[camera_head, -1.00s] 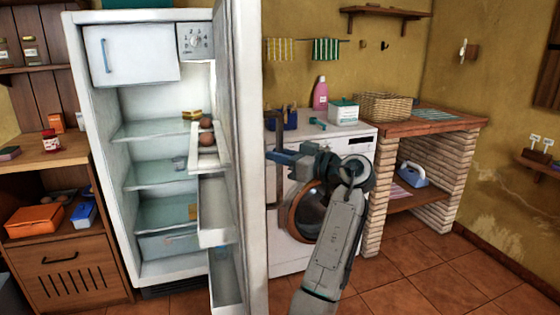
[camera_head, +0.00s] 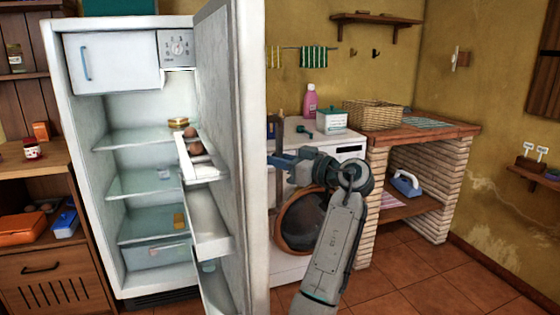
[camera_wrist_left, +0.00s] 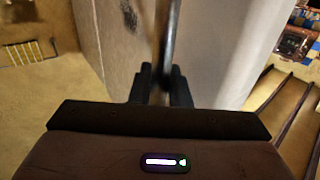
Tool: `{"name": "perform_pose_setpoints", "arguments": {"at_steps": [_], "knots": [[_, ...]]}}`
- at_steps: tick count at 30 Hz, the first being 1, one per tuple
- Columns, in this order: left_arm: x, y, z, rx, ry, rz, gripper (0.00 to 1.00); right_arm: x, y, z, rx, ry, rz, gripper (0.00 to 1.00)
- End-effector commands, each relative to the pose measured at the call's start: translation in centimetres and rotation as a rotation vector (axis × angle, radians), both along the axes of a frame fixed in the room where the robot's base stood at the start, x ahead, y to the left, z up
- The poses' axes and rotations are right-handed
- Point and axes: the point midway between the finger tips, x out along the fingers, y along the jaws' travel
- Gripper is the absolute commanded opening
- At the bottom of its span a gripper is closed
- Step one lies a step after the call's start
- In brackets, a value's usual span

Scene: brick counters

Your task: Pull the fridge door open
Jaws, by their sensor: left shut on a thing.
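The white fridge (camera_head: 58,120) stands at the left in the head view with its door (camera_head: 235,130) swung wide open toward me. The door's inner side with its shelves shows, and the fridge interior is exposed. A dark vertical door handle (camera_head: 274,132) shows just past the door's right edge. My left gripper (camera_head: 278,160) is at this handle, on the door's outer side. In the left wrist view the handle bar (camera_wrist_left: 168,40) runs between the black fingers (camera_wrist_left: 161,86), which are shut on it. My right gripper is not in view.
A washing machine (camera_head: 292,262) stands behind my left arm. A brick counter (camera_head: 445,190) with a basket (camera_head: 372,116) is at the right. A wooden cabinet (camera_head: 55,270) is left of the fridge. Eggs (camera_head: 194,147) sit in the door's shelf. Tiled floor (camera_head: 430,275) is clear at lower right.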

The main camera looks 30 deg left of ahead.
Motion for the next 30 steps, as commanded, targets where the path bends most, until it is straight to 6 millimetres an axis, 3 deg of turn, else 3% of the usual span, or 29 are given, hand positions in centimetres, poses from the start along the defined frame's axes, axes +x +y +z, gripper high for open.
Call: {"name": "perform_pose_setpoints", "arguments": {"at_steps": [1,2,5,16,30], "knots": [[0.0,0.0,0.1,0.000,-0.001,0.000,0.00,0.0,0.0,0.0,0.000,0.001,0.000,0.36],[0.0,0.0,0.1,0.000,-0.001,0.000,0.18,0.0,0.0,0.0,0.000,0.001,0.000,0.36],[0.0,0.0,0.1,0.000,-0.001,0.000,0.35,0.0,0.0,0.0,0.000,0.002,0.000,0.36],[0.0,-0.8,0.0,-0.001,0.000,-0.001,0.35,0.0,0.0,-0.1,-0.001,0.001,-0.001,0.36],[-0.4,-9.2,0.0,-0.001,0.000,-0.002,0.35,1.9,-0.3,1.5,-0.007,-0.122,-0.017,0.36]]}}
